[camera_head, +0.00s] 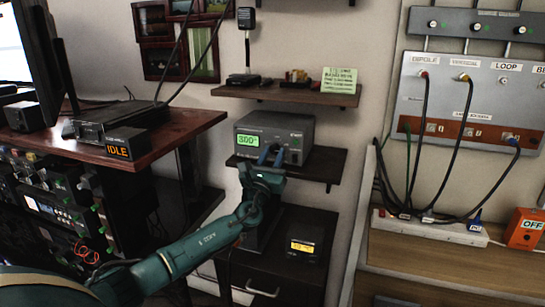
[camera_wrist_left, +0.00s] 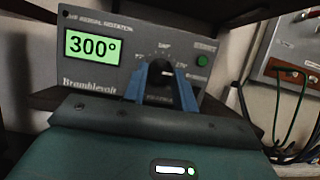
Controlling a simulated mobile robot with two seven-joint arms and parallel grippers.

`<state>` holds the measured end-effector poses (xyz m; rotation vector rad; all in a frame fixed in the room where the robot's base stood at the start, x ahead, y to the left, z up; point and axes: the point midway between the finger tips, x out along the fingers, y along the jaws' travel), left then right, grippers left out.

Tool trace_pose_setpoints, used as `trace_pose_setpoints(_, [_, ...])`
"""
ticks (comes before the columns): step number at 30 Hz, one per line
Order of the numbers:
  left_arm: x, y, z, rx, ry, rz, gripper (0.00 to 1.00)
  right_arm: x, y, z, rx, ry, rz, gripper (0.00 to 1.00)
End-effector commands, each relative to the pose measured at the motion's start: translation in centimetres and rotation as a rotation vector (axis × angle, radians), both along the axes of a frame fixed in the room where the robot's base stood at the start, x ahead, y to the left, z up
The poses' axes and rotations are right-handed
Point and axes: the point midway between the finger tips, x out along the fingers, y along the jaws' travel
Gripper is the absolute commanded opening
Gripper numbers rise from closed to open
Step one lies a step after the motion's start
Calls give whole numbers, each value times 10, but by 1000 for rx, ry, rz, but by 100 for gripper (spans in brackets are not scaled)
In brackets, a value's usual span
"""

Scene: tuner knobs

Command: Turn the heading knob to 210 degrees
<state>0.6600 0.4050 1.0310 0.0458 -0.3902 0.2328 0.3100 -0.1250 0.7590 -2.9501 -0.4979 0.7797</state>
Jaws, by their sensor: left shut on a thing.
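The rotator box (camera_head: 293,134) stands on a wall shelf, and its green display (camera_head: 247,141) reads 300°. The left wrist view shows the same reading on the display (camera_wrist_left: 93,48). The dark heading knob (camera_wrist_left: 160,80) sits below a printed degree scale, with a pale mark near its upper edge. My left gripper (camera_head: 271,155) has its blue fingers on either side of the knob, shut on it. My right gripper is not in view.
The shelf (camera_head: 327,166) runs under the box. An upper shelf (camera_head: 290,95) with small items and a green note (camera_head: 340,79) is above it. A desk with an IDLE display (camera_head: 117,151) stands left. A cabled panel (camera_head: 470,95) hangs right.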

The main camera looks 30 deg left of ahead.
Motion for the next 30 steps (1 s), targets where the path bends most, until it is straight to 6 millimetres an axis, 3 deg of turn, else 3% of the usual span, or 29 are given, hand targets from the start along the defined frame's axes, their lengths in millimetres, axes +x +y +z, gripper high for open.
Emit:
trace_pose_setpoints(6, [0,0,0,0,0,-1,5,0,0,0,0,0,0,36])
trace_pose_setpoints(17, [0,-2,-1,-69,-17,-1,5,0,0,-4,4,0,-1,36])
trace_pose_setpoints(30, [1,-6,0,-417,-101,-2,5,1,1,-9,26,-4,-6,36])
